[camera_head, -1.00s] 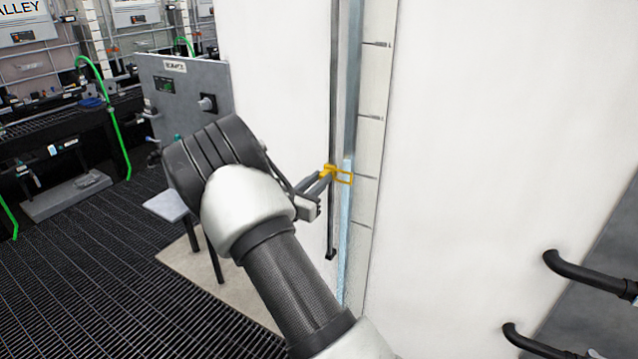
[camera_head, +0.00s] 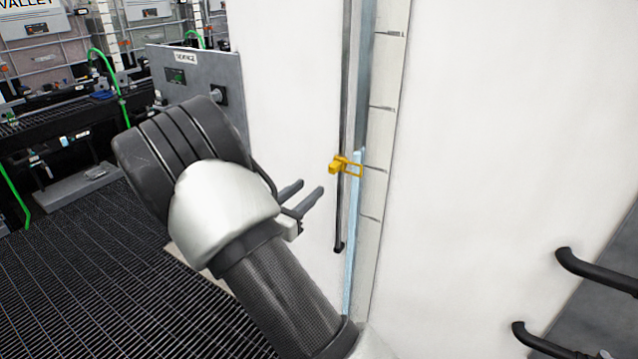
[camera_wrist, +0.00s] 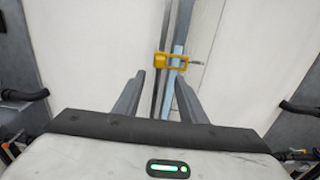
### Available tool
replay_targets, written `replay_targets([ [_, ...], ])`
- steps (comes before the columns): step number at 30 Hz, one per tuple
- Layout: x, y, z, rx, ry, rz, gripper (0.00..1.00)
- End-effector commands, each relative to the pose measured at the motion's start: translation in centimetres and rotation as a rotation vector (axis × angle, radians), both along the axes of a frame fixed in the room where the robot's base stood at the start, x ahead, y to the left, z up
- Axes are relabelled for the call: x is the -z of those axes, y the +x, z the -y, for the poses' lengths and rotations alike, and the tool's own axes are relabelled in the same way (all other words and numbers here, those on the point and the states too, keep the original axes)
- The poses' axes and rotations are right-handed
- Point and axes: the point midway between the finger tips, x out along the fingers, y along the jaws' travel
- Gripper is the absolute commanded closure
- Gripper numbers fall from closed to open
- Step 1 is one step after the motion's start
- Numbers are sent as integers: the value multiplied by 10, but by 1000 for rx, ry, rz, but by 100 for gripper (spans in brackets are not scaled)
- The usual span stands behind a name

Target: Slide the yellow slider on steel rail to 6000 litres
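The yellow slider (camera_head: 345,167) sits on the dark steel rail (camera_head: 345,90) on the white tank wall. Its open pointer frame reaches right across the light blue sight tube, near a tick mark on the white scale (camera_head: 383,140). The scale's numbers cannot be read. My gripper (camera_head: 307,192) is open and empty, to the left of the slider and a little below it, apart from it. In the wrist view the yellow slider (camera_wrist: 172,61) shows ahead, beyond the two spread fingers of my gripper (camera_wrist: 161,78).
Two black pipes (camera_head: 600,272) stick out at the lower right. A grey control panel (camera_head: 200,90) stands at the left, with a green hose (camera_head: 110,80) behind it. Dark grating (camera_head: 100,270) covers the floor.

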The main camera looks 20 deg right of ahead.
Motion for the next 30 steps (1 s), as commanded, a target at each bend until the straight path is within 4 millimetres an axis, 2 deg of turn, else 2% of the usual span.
replay_targets([
  [1, 1, -7, -11, -4, 2, 0, 62],
  [6, 0, -27, -35, -2, 1, 1, 62],
  [11, 0, -37, -48, -1, 1, 1, 62],
  [17, 0, -40, -50, 2, 1, 1, 62],
  [25, -4, -43, -44, 23, 24, 10, 62],
  [28, -15, -61, -22, 115, 124, 44, 62],
  [30, -26, -84, 1, 223, 248, 91, 62],
])
